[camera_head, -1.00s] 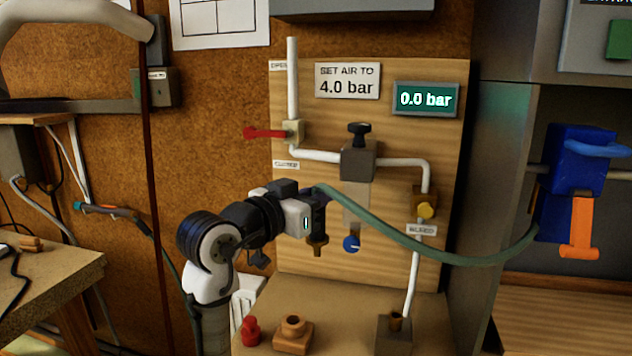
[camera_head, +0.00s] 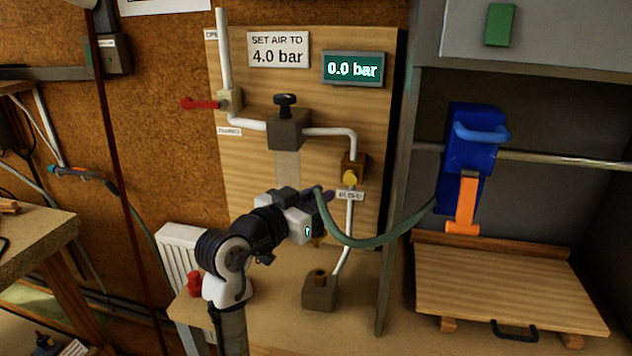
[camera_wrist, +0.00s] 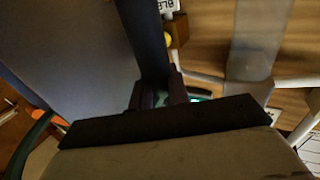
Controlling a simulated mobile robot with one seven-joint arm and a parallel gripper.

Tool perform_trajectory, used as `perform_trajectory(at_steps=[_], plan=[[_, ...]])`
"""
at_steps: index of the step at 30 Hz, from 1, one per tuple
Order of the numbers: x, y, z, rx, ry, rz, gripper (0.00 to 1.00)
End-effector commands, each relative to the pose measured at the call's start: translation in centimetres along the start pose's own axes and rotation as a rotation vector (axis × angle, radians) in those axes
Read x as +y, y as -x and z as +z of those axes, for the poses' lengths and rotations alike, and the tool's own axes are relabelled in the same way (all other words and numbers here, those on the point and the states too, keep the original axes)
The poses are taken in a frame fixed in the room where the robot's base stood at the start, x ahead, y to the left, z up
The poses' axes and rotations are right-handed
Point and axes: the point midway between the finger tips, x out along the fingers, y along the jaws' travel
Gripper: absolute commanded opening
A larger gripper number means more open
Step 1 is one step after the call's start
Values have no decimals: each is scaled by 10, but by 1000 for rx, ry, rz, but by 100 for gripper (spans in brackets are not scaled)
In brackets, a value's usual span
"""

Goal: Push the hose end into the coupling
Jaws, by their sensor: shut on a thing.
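The green hose (camera_head: 385,239) hangs in a curve from the blue tool on the right to my gripper (camera_head: 322,208). My gripper is shut on the hose near its end. The brass hose end (camera_head: 317,243) points down below the fingers. The coupling, a grey-brown block (camera_head: 319,294) with a brass socket (camera_head: 320,274) on top, stands on the bench at the foot of the white pipe. The hose end is above the socket and apart from it in the picture; depth is hard to judge. In the wrist view, dark fingers (camera_wrist: 158,90) hide the hose end; some hose (camera_wrist: 30,145) shows at left.
A wooden panel behind carries white pipe, a regulator (camera_head: 288,128), a red lever (camera_head: 201,104), a yellow knob (camera_head: 350,178) and a display (camera_head: 353,69) reading 0.0 bar. A red plug (camera_head: 194,283) stands on the bench. A grey cabinet edge (camera_head: 395,200) rises right of the panel.

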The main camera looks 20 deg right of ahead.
Motion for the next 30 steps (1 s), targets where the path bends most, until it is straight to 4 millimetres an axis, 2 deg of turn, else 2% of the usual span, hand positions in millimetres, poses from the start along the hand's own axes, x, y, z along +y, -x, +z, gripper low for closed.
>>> perform_trajectory(at_steps=[20,30], plan=[[1,1,4,1,-1,-1,0],[1,1,29,1,-1,-1,0]])
